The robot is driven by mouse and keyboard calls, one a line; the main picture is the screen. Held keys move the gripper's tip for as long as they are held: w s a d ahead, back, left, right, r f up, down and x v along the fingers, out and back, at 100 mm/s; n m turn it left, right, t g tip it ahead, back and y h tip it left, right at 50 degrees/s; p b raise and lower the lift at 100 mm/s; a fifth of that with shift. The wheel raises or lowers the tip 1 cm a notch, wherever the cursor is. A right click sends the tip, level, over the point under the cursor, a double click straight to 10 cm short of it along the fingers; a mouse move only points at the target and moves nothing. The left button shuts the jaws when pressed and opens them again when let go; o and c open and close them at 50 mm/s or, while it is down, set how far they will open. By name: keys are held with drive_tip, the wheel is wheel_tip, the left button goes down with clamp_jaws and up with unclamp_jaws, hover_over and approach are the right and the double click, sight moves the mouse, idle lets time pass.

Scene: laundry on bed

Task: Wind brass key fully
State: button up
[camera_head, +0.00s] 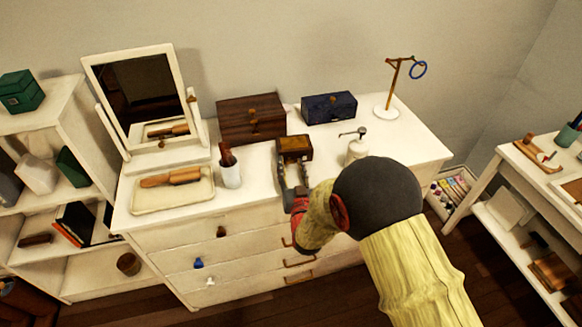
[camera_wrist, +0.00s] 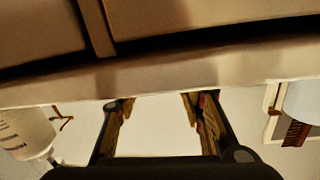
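A small wooden box (camera_head: 294,146) with a brass-coloured top stands near the front middle of the white dresser in the head view. I cannot make out a brass key on it; my gripper may hide part of its front. My gripper (camera_head: 293,174) is just in front of the box, fingers pointing towards it. I cannot tell whether they touch it. In the wrist view the fingers of my gripper (camera_wrist: 162,106) are spread wide with only pale surface between them, so it is open and empty.
A cup of brushes (camera_head: 230,170) and a tray (camera_head: 172,204) stand left of the box; a white pump bottle (camera_head: 356,152) stands right. Behind are a brown chest (camera_head: 251,126), a blue chest (camera_head: 329,107) and a ring stand (camera_head: 388,98). A tilting mirror (camera_head: 176,76) stands back left.

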drive_tip(key=shift+s, duration=0.1)
drive_tip(key=s+d, duration=0.2)
drive_tip(key=s, duration=0.9)
drive_tip(key=shift+s, duration=0.35)
drive_tip(key=shift+f, duration=0.1)
